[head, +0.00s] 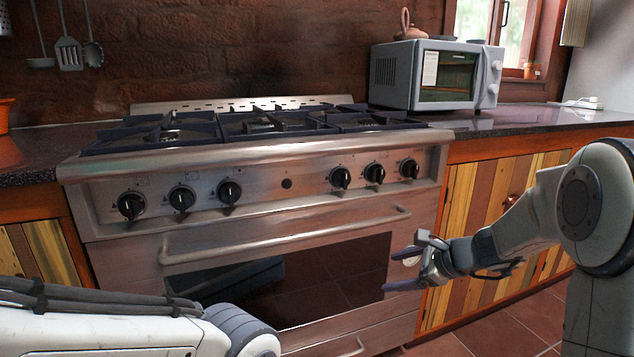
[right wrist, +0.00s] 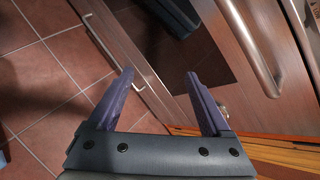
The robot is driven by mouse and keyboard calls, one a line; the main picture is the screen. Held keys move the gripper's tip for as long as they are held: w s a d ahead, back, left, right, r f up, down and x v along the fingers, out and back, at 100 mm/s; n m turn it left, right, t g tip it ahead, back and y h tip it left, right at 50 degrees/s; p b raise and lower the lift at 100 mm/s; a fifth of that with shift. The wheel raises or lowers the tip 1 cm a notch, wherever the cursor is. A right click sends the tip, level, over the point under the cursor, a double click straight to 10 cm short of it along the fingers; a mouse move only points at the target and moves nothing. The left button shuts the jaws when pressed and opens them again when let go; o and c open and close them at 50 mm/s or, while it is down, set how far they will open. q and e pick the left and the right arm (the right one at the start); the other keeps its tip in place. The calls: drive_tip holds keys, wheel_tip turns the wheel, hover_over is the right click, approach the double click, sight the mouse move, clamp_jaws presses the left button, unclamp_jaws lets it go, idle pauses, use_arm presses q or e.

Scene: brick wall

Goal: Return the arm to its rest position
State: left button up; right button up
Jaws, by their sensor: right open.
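My right gripper (head: 402,268) is open and empty in front of the right part of the oven door. Its two purple-grey fingers also show spread apart in the right wrist view (right wrist: 162,84), with nothing between them. My right arm (head: 530,215) comes in from the right. Part of my left arm (head: 120,325) shows at the lower left; its gripper is outside the picture.
The steel stove (head: 262,160) has a row of black knobs and a long oven handle (head: 285,236) close to my right gripper. A microwave (head: 395,75) stands on the dark counter. Striped wooden cabinets (head: 490,200) flank the stove. The tiled floor (right wrist: 45,75) is clear.

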drive_tip(key=s+f+n+g+h, duration=0.3)
drive_tip(key=s+f+n, duration=0.2)
drive_tip(key=s+n, duration=0.5)
drive_tip(key=s+f+n+g+h, duration=0.25)
drive_tip(key=s+f+n, duration=0.25)
drive_tip(key=s+n, duration=0.5)
drive_tip(key=s+a+r+n+g+p, duration=0.1)
drive_tip(key=s+a+r+n+p, duration=0.1)
drive_tip(key=s+a+r+n, duration=0.4)
drive_tip(key=s+a+r+n+g+p, duration=0.15)
drive_tip(key=s+a+r, duration=0.25)
drive_tip(key=s+a, duration=0.4)
wheel_tip(320, 180, up, 37)
drive_tip(key=p, duration=3.8)
drive_tip(key=shift+d+r+n, duration=0.15)
drive_tip(key=shift+d+n, duration=0.15)
drive_tip(key=shift+n, duration=0.05)
drive_tip(key=shift+c, duration=0.3)
